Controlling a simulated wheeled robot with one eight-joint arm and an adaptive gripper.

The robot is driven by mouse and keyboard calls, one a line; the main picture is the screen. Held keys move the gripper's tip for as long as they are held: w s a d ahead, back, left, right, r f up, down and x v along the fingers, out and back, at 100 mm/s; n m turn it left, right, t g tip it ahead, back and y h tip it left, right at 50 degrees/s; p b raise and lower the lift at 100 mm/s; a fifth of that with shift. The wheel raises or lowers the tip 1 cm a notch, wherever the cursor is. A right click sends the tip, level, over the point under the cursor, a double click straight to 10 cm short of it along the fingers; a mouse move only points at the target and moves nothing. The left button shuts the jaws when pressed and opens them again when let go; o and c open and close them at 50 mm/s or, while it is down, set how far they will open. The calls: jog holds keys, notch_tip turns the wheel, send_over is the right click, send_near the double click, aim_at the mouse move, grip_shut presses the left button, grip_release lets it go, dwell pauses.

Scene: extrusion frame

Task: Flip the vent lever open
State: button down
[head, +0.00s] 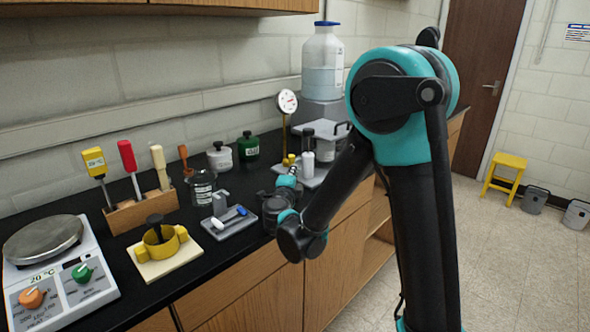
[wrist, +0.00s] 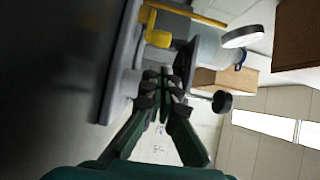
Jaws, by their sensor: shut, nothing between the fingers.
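A small apparatus with a grey base plate (head: 314,179) stands on the black counter, partly behind my arm. It has a round dial gauge (head: 287,102) on a yellow stem, a small yellow fitting (head: 288,160) and a white cylinder (head: 308,164). I cannot tell for sure which part is the vent lever; the yellow piece (wrist: 157,38) in the wrist view may be it. My gripper (head: 292,170) is at the near left side of the apparatus. In the wrist view its fingers (wrist: 165,88) are shut and empty, close to the base plate (wrist: 121,75). Contact cannot be told.
A large white bottle (head: 322,65) stands behind the apparatus. A grey tray (head: 229,223), yellow two-handled cup (head: 163,247), tool block (head: 142,209) and scale (head: 60,280) are nearer.

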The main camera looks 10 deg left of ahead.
aim_at(293, 159)
jog(key=w, duration=0.8)
jog(key=shift+w+d, duration=0.15)
jog(key=shift+d, duration=0.1)
jog(key=shift+s+a, duration=0.45)
dwell(0.3)
jog(key=shift+s+a, duration=0.35)
jog(key=shift+a, duration=0.2)
jog(key=shift+s+a, duration=0.15)
jog(key=shift+a, duration=0.35)
jog(key=shift+s+a, duration=0.15)
jog(key=shift+a, duration=0.35)
jog(key=shift+d, duration=0.1)
jog(key=s, duration=0.7)
jog(key=shift+s+a, duration=0.25)
jog(key=shift+r, duration=0.1)
